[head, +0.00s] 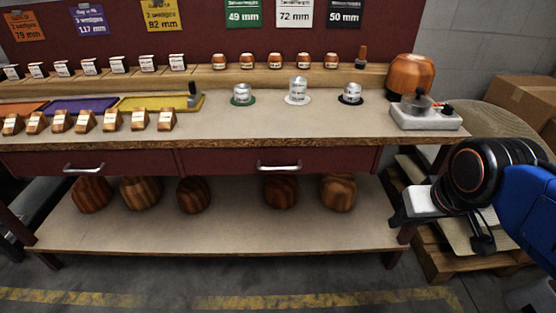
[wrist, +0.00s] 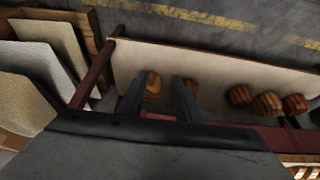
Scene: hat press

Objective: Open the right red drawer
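The right red drawer (head: 225,161) sits under the workbench top, right of the other red drawer. Its front looks flush with the frame, so it appears closed. Its silver bar handle (head: 279,167) is at the middle of the front. My gripper (head: 398,218) is right of the drawer and lower than the handle, by the bench's right end, apart from the handle. In the wrist view my gripper (wrist: 159,92) shows two dark fingers spread apart with nothing held between them. The handle cannot be made out in the wrist view.
The left red drawer (head: 120,162) has its own silver handle (head: 84,169). Several wooden hat blocks (head: 281,191) stand on the lower shelf (head: 240,235). A pallet with boards (head: 440,250) is right of the bench. The floor in front is clear.

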